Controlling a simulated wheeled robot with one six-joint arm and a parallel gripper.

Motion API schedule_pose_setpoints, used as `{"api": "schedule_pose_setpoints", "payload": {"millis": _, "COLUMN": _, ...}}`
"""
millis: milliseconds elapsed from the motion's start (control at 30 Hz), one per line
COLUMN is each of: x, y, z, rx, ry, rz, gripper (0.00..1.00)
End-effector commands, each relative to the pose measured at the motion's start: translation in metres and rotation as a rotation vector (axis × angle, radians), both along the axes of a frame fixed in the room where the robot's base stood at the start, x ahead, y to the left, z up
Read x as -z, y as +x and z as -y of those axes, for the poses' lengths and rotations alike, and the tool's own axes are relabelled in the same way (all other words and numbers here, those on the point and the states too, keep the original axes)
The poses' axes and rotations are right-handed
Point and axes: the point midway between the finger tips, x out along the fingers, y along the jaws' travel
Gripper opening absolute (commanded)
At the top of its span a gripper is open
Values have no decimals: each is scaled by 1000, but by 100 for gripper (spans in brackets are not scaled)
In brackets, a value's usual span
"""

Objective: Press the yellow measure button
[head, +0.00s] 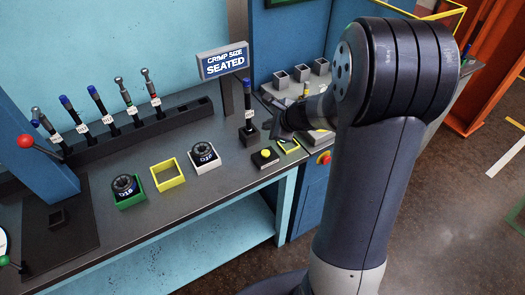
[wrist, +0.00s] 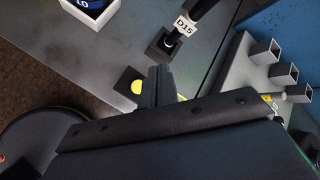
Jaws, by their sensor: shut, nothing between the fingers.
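The yellow measure button (head: 265,153) sits on a small black box (head: 264,161) near the bench's front edge. In the wrist view the button (wrist: 137,87) shows just left of my fingers, which hide part of its box. My gripper (head: 277,132) is shut and empty, above the bench, to the upper right of the button in the head view. In the wrist view the closed fingertips (wrist: 160,70) point toward the bench. They look apart from the button in the head view; their height over the bench is hard to tell.
A blue-capped hose stands in a black holder (head: 249,134) behind the button. A sign (head: 223,62) reads "CRIMP SIZE SEATED". White (head: 204,162), yellow (head: 167,174) and green (head: 130,200) trays lie left. Grey square holders (head: 281,79) stand behind my arm. A red knob (head: 325,157) is right.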

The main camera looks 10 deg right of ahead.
Motion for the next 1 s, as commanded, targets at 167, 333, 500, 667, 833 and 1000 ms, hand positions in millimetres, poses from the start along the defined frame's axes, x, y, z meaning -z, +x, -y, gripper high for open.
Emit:
{"api": "schedule_pose_setpoints", "payload": {"millis": 167, "x": 0, "y": 0, "z": 0, "rx": -3, "ry": -2, "rz": 0, "gripper": 0}}
{"api": "schedule_pose_setpoints", "payload": {"millis": 333, "x": 6, "y": -1, "z": -1, "rx": -4, "ry": -2, "rz": 0, "gripper": 0}}
{"api": "schedule_pose_setpoints", "payload": {"millis": 500, "x": 21, "y": -1, "z": -1, "rx": -5, "ry": -3, "rz": -1, "gripper": 0}}
{"api": "schedule_pose_setpoints", "payload": {"millis": 667, "x": 44, "y": -1, "z": -1, "rx": -4, "ry": -2, "rz": 0, "gripper": 0}}
{"api": "schedule_pose_setpoints", "payload": {"millis": 833, "x": 70, "y": -1, "z": -1, "rx": -4, "ry": -2, "rz": -1, "gripper": 0}}
{"api": "schedule_pose_setpoints", "payload": {"millis": 1000, "x": 84, "y": -1, "z": -1, "rx": -5, "ry": -2, "rz": 0, "gripper": 0}}
